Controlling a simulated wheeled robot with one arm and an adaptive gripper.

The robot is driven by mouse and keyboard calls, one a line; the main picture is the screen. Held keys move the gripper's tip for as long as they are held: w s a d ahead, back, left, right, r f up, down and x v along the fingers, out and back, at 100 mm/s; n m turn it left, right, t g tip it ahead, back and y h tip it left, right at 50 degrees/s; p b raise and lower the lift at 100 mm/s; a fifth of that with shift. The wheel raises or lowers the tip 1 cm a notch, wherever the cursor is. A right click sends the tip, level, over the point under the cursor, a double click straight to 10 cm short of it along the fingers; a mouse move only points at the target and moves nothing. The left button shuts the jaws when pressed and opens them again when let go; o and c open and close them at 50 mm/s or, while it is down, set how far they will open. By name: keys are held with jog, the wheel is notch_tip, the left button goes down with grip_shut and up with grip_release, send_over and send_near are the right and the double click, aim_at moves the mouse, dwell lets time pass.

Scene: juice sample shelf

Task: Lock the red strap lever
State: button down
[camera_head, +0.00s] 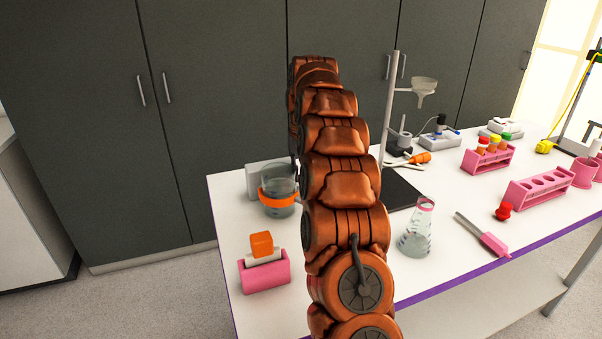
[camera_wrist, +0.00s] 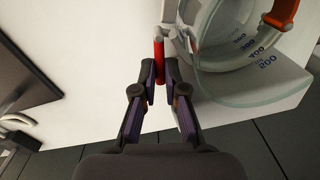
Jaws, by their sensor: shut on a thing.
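The red strap lever (camera_wrist: 158,52) shows in the wrist view as a short upright red rod. My gripper (camera_wrist: 159,76) is shut on it, with one dark finger on each side. A glass beaker (camera_wrist: 225,88) with printed volume marks is just right of the fingers. An orange-red strap (camera_wrist: 284,12) goes around it, and part of the strap is out of frame. In the head view the beaker (camera_head: 280,209) stands at the table's left part with its orange strap (camera_head: 277,199). My arm hides the gripper and the lever there.
The white table (camera_head: 225,215) also bears a pink holder (camera_head: 265,277) with an orange-topped item, a conical flask (camera_head: 417,235), a metal stand (camera_head: 389,110) and pink racks (camera_head: 541,190). A white block (camera_wrist: 270,92) is beside the beaker. Grey cabinets (camera_head: 220,90) stand behind the table.

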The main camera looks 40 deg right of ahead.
jog(key=shift+r, duration=0.1)
jog(key=c, duration=1.2)
grip_release()
